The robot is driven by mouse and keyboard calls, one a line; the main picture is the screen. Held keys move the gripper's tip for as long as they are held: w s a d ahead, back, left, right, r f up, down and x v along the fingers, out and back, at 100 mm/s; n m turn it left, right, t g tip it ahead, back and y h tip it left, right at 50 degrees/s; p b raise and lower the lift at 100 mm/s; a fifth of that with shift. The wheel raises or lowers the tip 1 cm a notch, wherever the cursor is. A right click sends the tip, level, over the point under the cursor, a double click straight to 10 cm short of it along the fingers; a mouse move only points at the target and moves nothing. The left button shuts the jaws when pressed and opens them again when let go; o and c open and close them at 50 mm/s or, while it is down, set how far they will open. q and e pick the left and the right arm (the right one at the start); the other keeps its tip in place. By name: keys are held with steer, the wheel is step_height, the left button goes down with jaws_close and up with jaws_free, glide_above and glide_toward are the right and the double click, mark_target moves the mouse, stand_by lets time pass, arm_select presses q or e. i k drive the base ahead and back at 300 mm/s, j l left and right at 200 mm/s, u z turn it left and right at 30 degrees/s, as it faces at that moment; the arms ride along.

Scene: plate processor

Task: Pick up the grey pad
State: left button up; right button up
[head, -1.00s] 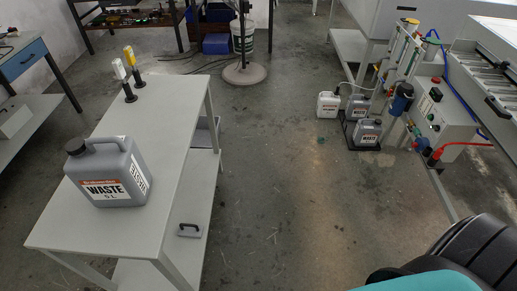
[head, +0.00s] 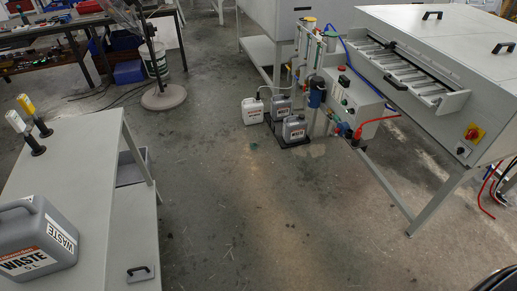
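I cannot make out for sure which thing is the grey pad. A flat light-grey piece with a black handle (head: 140,272) lies on the lower shelf of the left table, near the bottom of the head view; it may be the pad.
A large grey waste canister (head: 38,240) and two small upright tools (head: 30,130) stand on the left table (head: 85,165). Waste canisters (head: 293,128) stand on the floor by the plate processor (head: 425,60). The floor between is clear.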

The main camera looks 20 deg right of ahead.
mark_target(139, 272)
steer(key=i+u, duration=0.1)
steer(key=u, duration=1.5)
